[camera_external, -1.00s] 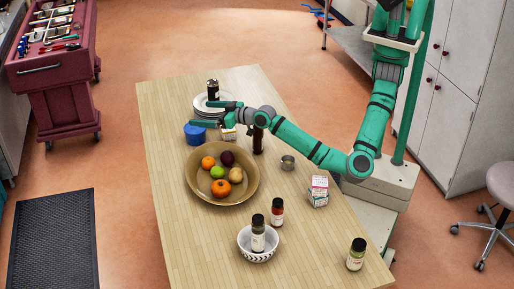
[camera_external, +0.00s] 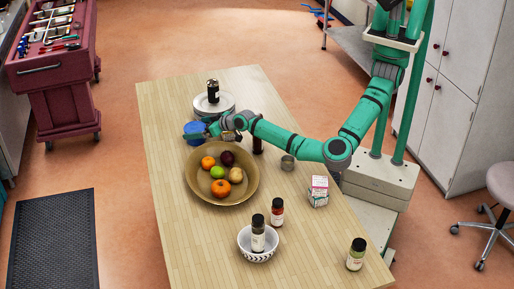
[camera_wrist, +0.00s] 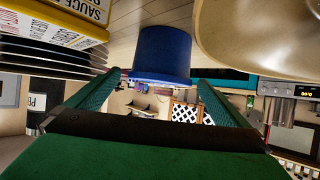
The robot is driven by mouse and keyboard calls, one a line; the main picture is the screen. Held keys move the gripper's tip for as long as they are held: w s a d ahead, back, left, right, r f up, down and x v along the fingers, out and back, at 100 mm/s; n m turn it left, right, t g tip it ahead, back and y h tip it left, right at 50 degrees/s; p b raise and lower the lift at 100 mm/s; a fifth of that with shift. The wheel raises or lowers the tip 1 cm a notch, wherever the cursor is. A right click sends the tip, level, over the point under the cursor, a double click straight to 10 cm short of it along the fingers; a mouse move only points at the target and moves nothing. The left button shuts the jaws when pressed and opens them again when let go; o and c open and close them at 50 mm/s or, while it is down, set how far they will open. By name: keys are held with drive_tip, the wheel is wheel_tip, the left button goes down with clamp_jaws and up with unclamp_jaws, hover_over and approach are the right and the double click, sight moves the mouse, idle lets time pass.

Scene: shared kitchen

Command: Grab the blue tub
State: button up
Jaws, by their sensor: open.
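The blue tub (camera_external: 194,129) stands on the wooden table, between the plate stack and the fruit bowl. In the wrist view the tub (camera_wrist: 162,54) is ahead of my gripper, roughly centred between the two green fingers. My gripper (camera_external: 210,129) is low over the table, right at the tub, and partly hides it in the external view. Its fingers (camera_wrist: 150,98) are spread apart with nothing held. I cannot tell whether a finger touches the tub.
A stack of plates (camera_external: 228,108) with a dark jar (camera_external: 213,91) on top stands just behind. The wide fruit bowl (camera_external: 205,194) is close in front. A yellow-labelled box (camera_wrist: 60,22) is near my gripper in the wrist view. A dark bottle (camera_external: 257,145) stands by my forearm.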

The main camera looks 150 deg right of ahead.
drive_tip(key=shift+d, duration=0.1)
drive_tip(key=shift+c, duration=0.4)
drive_tip(key=c, duration=1.7)
drive_tip(key=shift+r, duration=0.15)
